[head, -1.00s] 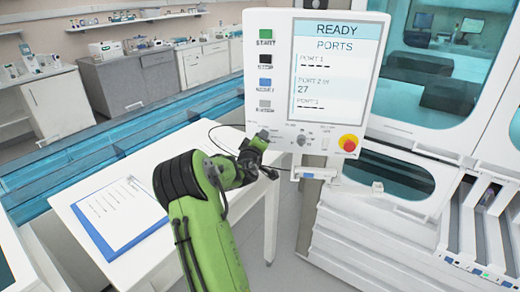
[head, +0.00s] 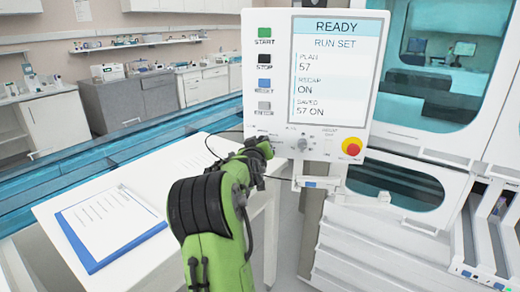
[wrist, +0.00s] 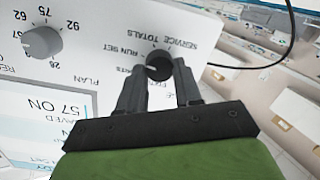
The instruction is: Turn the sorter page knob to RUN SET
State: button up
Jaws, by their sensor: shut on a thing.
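The page knob (wrist: 158,66) is a dark round knob on the white sorter panel, with PORTS, RUN SET, SERVICE and TOTALS printed around it. My gripper (wrist: 160,72) is shut on it, one finger on each side. A pale mark shows on the knob's left side, near the PORTS and RUN SET labels; its exact aim is hard to tell. In the head view my gripper (head: 266,146) is at the panel's lower left and hides the knob. The screen (head: 328,75) reads READY and RUN SET, with PLAN 57, RECAP ON and SAVED 57 ON.
A grey plan knob (wrist: 42,42) sits beside the page knob; it also shows in the head view (head: 302,144). A red stop button (head: 351,147) is at the panel's lower right. Coloured buttons (head: 264,58) line the screen's left. A clipboard (head: 110,225) lies on the white table.

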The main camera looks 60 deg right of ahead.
jog(key=shift+f, duration=0.1)
dwell(0.3)
jog(key=o, duration=1)
jog(key=shift+o, duration=0.2)
jog(key=b+v, duration=0.1)
jog(key=v, duration=1.5)
jog(key=shift+w, duration=0.15)
